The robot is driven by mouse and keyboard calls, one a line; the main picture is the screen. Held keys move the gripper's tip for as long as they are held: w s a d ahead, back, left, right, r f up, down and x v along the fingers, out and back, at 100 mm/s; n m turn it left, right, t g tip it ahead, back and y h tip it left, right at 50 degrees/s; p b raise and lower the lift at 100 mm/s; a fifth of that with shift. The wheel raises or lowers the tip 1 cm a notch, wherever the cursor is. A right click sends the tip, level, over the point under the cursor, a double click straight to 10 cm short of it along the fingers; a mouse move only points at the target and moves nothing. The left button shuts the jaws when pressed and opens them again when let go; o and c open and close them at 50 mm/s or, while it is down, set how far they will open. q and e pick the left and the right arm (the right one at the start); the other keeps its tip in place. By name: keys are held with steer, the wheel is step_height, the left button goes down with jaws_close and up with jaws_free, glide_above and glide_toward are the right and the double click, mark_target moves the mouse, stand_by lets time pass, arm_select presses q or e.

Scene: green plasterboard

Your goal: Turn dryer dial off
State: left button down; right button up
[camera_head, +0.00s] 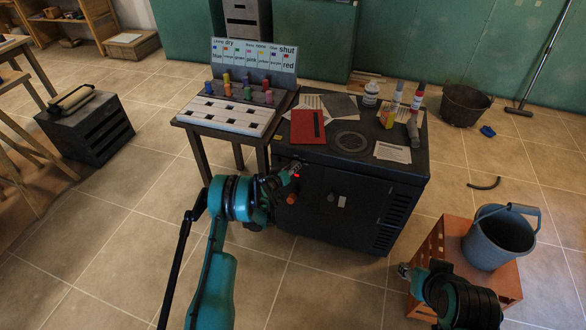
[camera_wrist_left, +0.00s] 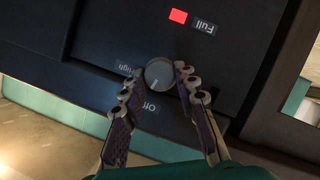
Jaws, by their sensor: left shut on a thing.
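The dryer (camera_head: 345,200) is the dark cabinet in the middle of the head view. A pale line on the dial points down and slightly left, toward the Off label's side. A red light (camera_wrist_left: 178,16) is lit on the panel. My left gripper (camera_head: 290,172) is at the front panel, its fingers closed on both sides of the dial. My right gripper (camera_head: 405,271) hangs beside the orange crate; its fingers are too small to read.
A blue-grey bucket (camera_head: 498,240) stands on an orange crate (camera_head: 455,230) at right. Tiled floor is clear in front.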

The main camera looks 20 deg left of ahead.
arm_select(q)
steer(key=shift+a+n+h, duration=0.15)
steer(key=shift+n+h, duration=0.35)
steer(key=shift+n, duration=0.4)
steer(key=c, duration=2.3)
jaws_free()
steer(key=shift+t, duration=0.3)
steer(key=o, duration=1.1)
steer(key=shift+f, duration=0.1)
steer(key=shift+o, duration=0.2)
steer(key=v, duration=0.7)
steer(key=shift+s, duration=0.2)
steer(key=shift+a, duration=0.1)
